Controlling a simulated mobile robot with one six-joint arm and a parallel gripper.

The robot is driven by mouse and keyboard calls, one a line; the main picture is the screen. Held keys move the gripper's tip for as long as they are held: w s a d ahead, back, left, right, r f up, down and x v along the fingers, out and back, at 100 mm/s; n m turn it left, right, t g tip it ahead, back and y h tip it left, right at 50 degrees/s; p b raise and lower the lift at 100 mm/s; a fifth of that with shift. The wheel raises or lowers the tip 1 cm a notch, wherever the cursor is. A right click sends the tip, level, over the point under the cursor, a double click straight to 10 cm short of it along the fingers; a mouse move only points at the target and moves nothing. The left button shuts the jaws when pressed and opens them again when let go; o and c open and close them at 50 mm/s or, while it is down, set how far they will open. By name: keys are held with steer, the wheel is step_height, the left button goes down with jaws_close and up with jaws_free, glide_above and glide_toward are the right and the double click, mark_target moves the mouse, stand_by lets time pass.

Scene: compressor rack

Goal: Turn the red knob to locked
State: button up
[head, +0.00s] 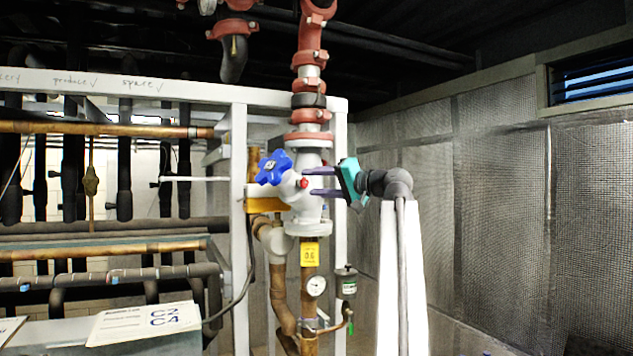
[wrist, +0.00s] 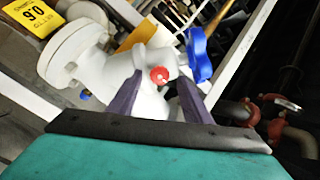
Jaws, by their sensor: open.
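The small red knob (head: 303,183) sits on the side of a white valve body (head: 303,211) on the vertical pipe. In the wrist view the red knob (wrist: 159,75) shows between and beyond the two dark fingers. My gripper (head: 311,182) is open, with its teal body to the right of the valve and its fingers pointing left at it. In the wrist view my gripper (wrist: 157,88) has its fingers spread, one on each side of the knob, with nothing between them. I cannot tell whether the fingers touch the valve body. No lock marking on the knob is readable.
A blue star-shaped handwheel (head: 273,167) is just left of the knob; it also shows close to the right finger in the wrist view (wrist: 198,56). A yellow tag (head: 310,255) and a gauge (head: 316,286) are below. A white frame post (head: 240,220) stands left.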

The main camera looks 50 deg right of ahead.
steer(key=shift+w, duration=0.35)
steer(key=c, duration=1.1)
steer(key=shift+o, duration=0.2)
steer(key=shift+d, duration=0.15)
